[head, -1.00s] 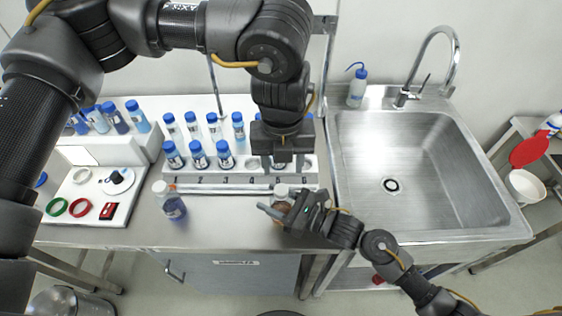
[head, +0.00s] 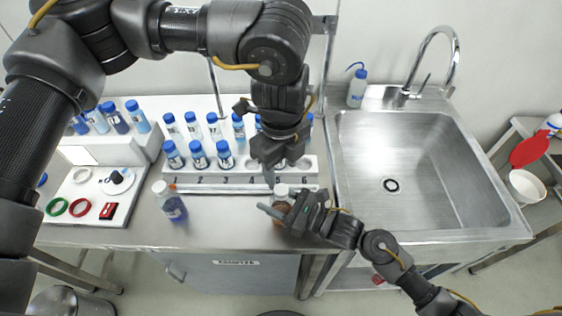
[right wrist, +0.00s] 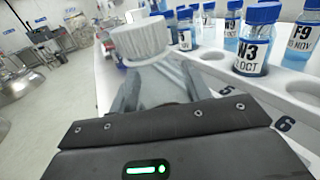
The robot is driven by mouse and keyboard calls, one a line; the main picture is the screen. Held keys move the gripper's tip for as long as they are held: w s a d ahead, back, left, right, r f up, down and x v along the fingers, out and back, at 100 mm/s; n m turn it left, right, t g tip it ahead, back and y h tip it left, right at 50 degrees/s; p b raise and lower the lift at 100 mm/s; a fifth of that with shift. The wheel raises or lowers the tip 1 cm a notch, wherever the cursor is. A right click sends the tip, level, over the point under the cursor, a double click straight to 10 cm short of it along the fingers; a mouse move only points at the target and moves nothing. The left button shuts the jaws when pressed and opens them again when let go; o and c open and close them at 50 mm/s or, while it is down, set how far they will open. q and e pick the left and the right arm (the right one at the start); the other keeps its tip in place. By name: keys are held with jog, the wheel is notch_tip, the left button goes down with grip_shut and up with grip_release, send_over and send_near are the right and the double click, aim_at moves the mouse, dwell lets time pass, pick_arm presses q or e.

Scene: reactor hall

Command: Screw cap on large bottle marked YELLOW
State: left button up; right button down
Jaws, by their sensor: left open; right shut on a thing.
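A bottle with brownish contents (head: 279,213) stands at the bench's front edge. My right gripper (head: 283,212) is shut around its body. A white ribbed cap (right wrist: 140,42) sits at the top of this bottle; in the head view the white cap (head: 281,190) shows just above the gripper. I cannot read the bottle's marking. My left gripper (head: 269,180) is open and points down, just behind and above the cap; its fingertips look apart from it, though the gap is hard to judge. A second bottle, with blue-violet liquid (head: 174,208), stands to the left.
A white numbered rack (head: 205,178) with blue-capped vials stands behind the bottles; some front slots are empty. A tray (head: 88,218) with coloured rings lies at left. A steel sink (head: 425,170) with a tap is at right. A blue-topped wash bottle (head: 357,88) stands behind.

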aim_at(281, 189)
pick_arm(q)
notch_tip(281, 189, down, 8)
jog(key=shift+r, duration=0.2)
dwell(0.3)
jog(key=c, duration=1)
jog(key=m, duration=0.3)
jog(key=shift+m, duration=0.3)
jog(key=m, duration=0.4)
jog(key=shift+m, duration=0.3)
jog(key=o, duration=1.1)
notch_tip(281, 189, up, 12)
jog(key=shift+r, duration=0.1)
